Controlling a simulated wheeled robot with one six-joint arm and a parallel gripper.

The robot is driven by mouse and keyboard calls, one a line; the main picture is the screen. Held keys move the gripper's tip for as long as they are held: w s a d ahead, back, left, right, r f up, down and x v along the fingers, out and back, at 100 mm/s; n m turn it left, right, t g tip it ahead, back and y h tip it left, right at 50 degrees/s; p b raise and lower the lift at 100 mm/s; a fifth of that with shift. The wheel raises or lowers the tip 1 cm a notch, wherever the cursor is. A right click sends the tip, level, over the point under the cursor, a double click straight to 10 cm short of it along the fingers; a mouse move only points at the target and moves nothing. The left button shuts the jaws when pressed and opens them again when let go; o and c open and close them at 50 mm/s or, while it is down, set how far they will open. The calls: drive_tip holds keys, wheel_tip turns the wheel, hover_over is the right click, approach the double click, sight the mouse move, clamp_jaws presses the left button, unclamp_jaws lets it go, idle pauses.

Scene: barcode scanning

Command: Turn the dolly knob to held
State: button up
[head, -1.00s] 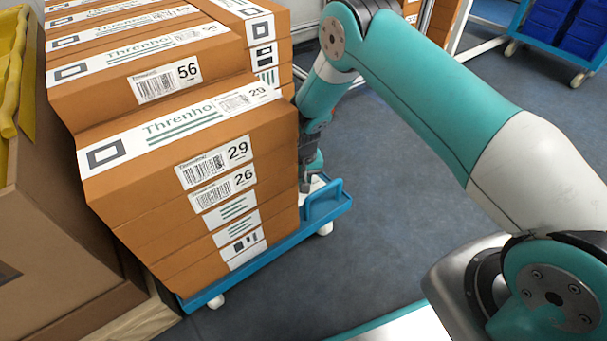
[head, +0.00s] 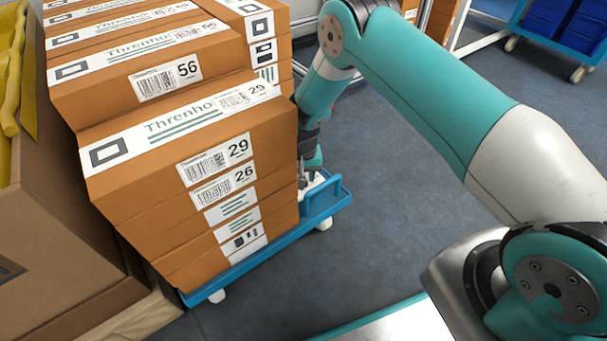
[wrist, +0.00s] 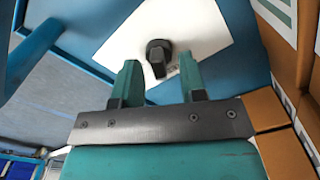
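The dolly knob (wrist: 158,55) is a black round knob with a bar-shaped grip, on a white plate (wrist: 205,25) fixed to the blue dolly. In the wrist view my gripper (wrist: 160,80) is open, with its two teal fingers apart and the knob just beyond and between their tips. I cannot tell whether the fingers overlap the knob in depth. In the head view the blue dolly (head: 322,203) carries stacked orange boxes (head: 160,185). I see no readable marking on the plate.
Orange boxes stand close on the right in the wrist view (wrist: 282,140). The dolly's blue handle (wrist: 35,50) rises at the left. A large brown carton (head: 60,240) stands left of the dolly. The dark floor (head: 390,190) to the right is clear.

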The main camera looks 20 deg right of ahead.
drive_tip(key=shift+r, duration=0.1)
wheel_tip(320, 180, up, 17)
drive_tip(key=p, duration=0.7)
drive_tip(key=shift+r+p, duration=0.15)
drive_tip(key=shift+p, duration=0.25)
